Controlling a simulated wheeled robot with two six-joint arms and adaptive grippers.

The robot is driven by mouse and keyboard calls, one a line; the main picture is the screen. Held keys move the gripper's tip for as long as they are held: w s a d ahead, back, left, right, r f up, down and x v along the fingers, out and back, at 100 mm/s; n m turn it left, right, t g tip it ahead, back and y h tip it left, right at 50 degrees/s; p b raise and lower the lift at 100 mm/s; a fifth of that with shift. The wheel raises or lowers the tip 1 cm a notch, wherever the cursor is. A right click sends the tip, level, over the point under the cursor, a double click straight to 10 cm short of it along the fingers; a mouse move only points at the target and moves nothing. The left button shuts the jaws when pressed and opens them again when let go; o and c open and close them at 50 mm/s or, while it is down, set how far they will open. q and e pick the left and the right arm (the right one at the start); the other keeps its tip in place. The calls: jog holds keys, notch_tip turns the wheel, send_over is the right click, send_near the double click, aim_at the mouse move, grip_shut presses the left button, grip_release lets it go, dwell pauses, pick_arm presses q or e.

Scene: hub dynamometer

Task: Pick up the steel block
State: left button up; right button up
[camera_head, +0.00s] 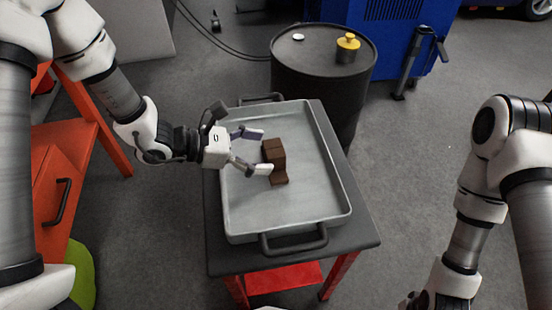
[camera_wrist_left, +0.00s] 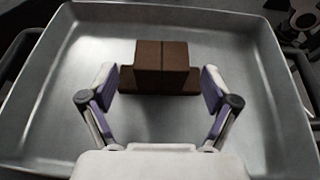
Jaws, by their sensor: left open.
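The block (camera_head: 274,153) is dark brown with a stepped shape, a taller body on a wider foot. It stands in the grey metal tray (camera_head: 300,208), a little above the tray's middle in the head view. My left gripper (camera_head: 264,152) is open and comes from the left, its fingertips close to the block's left side. In the left wrist view the block (camera_wrist_left: 161,62) stands straight ahead between the two spread fingertips (camera_wrist_left: 159,82). I cannot tell whether either finger touches it.
The tray has raised walls and dark handles, and sits on a dark-topped cart (camera_head: 358,232) with red legs. A black drum (camera_head: 318,85) with a yellow knobbed weight (camera_head: 347,46) stands behind. An orange cabinet (camera_head: 52,190) is at left. The tray's front part is bare.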

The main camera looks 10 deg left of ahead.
aim_at(265, 152)
pick_arm(q)
jog(key=x, duration=0.3)
jog(key=shift+d+f+b, duration=0.1)
jog(key=shift+d+b, duration=0.15)
jog(key=shift+b, duration=0.05)
jog(key=shift+a, duration=0.1)
grip_shut()
